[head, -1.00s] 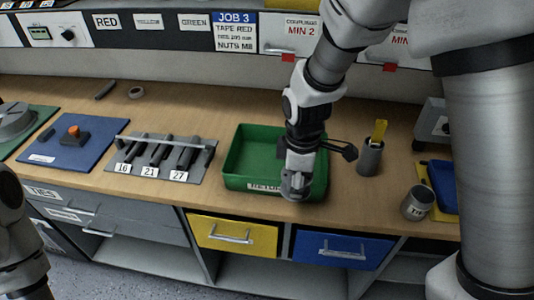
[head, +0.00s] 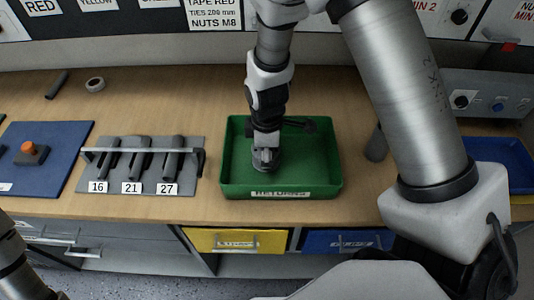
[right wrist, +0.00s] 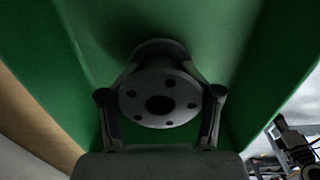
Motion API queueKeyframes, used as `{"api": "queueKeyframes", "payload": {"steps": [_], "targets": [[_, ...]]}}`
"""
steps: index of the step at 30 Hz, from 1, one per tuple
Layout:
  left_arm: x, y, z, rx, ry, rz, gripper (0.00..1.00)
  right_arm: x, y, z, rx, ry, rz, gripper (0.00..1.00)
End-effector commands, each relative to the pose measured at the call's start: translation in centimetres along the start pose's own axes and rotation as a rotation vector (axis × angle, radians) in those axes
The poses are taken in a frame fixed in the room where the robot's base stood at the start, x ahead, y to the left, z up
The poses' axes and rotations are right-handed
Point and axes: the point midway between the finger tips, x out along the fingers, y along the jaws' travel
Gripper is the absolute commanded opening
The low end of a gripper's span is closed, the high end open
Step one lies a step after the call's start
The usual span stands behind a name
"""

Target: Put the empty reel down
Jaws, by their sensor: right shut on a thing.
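The empty reel (right wrist: 158,83) shows in the right wrist view as a dark grey round flange with a centre hole and several small holes around it. My right gripper (right wrist: 161,97) is shut on it, one finger on each side. The green tray (head: 281,191), labelled as returns, stands on the bench in the head view. My right wrist is over the tray, and green walls surround the reel in the wrist view. My left gripper is out of view; only part of that arm shows at lower left.
A grey rack (head: 140,185) marked 16, 21 and 27 stands left of the tray. A blue mat (head: 50,160) with an orange-topped part lies further left. A tape ring (head: 95,84) lies behind. A dark cylinder (head: 376,145) stands right of the tray, partly behind my arm.

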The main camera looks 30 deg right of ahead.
Motion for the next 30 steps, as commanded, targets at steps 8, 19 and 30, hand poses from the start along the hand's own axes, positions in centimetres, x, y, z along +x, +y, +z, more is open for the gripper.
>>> {"api": "queueKeyframes", "payload": {"steps": [8, 19, 30], "targets": [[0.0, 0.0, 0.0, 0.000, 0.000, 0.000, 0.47, 0.9, 0.0, 0.0, 0.001, 0.001, 0.002, 0.00], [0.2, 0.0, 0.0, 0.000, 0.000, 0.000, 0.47, 1.3, 0.0, 0.0, 0.000, 0.001, 0.001, 0.90], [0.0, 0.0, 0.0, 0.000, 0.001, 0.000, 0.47, 0.2, 0.1, -0.1, 0.000, 0.002, 0.004, 0.90]]}}
